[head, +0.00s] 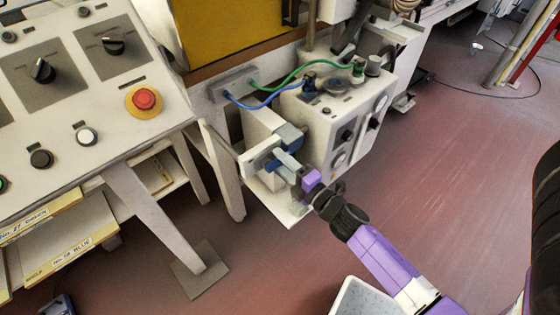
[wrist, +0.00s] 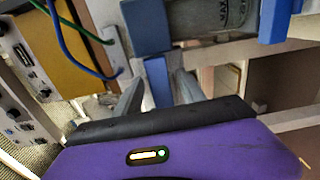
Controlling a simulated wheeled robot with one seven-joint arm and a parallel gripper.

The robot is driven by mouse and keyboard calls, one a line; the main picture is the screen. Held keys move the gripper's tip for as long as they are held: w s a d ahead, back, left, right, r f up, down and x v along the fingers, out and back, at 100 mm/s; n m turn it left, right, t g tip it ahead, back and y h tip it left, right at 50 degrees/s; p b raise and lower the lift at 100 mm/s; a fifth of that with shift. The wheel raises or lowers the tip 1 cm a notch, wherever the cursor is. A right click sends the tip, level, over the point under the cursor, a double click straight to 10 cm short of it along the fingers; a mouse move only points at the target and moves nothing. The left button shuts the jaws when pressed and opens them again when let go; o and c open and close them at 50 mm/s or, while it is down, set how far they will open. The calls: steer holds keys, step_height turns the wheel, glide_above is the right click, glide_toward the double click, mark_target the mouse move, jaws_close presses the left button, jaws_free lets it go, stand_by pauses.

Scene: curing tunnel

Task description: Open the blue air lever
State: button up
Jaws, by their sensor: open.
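The blue air lever (head: 268,163) shows as a small dark blue piece on a pale bracket beside the control box, partly hidden by my gripper in the head view. My gripper (head: 284,166) reaches it from the lower right with its grey fingers open. In the wrist view, a blue upright bar (wrist: 157,80), which looks like the lever, stands between the two spread fingers of my gripper (wrist: 161,88). Its lower end is hidden behind the gripper body. I cannot tell whether either finger touches it.
A pale control box (head: 318,118) with knobs and blue and green hoses stands just behind. A sloped panel (head: 75,90) with a red button (head: 144,99) is at left. A pale bin (head: 370,298) is at the bottom. Red floor (head: 460,170) is clear at right.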

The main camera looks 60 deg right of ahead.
steer(key=v, duration=0.7)
steer(key=shift+b, duration=0.4)
steer(key=s+a+r+m+g+y+p, duration=0.1)
steer(key=s+a+r+m+y+p, duration=0.1)
steer(key=s+a+r+m, duration=0.5)
steer(key=s+a+r+m+g+y+p, duration=0.1)
steer(key=s+a+r+m+y+p, duration=0.2)
steer(key=s+a+r+m, duration=0.5)
steer(key=s+a+r+p, duration=0.1)
steer(key=a+r, duration=0.1)
steer(key=a, duration=0.4)
steer(key=shift+s+a+g, duration=0.3)
steer(key=shift+s+a, duration=0.05)
steer(key=shift+a, duration=0.05)
